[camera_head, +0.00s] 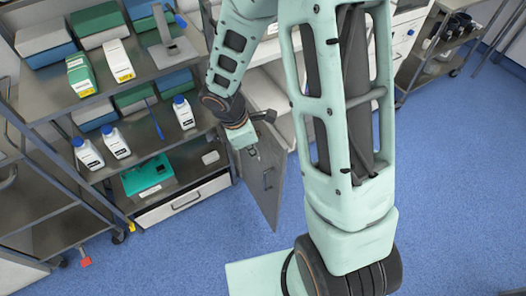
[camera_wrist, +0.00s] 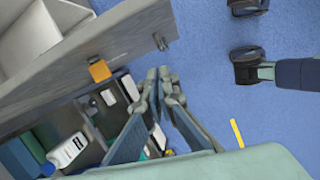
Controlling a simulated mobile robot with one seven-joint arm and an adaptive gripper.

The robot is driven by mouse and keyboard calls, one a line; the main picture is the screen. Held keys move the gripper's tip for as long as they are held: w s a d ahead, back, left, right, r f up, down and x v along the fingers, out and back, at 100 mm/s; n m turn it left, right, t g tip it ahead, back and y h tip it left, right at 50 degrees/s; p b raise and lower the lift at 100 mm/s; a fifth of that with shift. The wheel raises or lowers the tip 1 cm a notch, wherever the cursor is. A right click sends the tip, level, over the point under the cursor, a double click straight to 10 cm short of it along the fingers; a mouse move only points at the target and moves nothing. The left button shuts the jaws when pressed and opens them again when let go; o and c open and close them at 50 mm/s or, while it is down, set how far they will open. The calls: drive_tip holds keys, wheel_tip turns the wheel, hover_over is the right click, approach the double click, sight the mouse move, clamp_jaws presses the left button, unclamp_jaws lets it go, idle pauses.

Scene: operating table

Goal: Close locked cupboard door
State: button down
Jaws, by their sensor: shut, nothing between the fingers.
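The cupboard door (camera_head: 268,182) is a grey panel standing open, swung out over the blue floor in the head view. The cupboard's interior is mostly hidden behind my arm.
Left of the door, a metal shelf unit (camera_head: 165,88) holds boxes and white bottles (camera_head: 183,112), above a white drawer (camera_head: 182,201). A trolley (camera_head: 440,55) stands at the upper right. The blue floor (camera_head: 450,190) to the right is clear.

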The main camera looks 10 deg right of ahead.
wheel_tip(320, 180, down, 3)
drive_tip(key=s+n, duration=0.2)
drive_tip(key=b, duration=0.2)
approach(272, 172)
wheel_tip(272, 172, down, 3)
drive_tip(key=s, duration=0.3)
drive_tip(key=shift+w+d+f, duration=0.15)
drive_tip(key=shift+w+d, duration=0.05)
drive_tip(key=shift+d, duration=0.3)
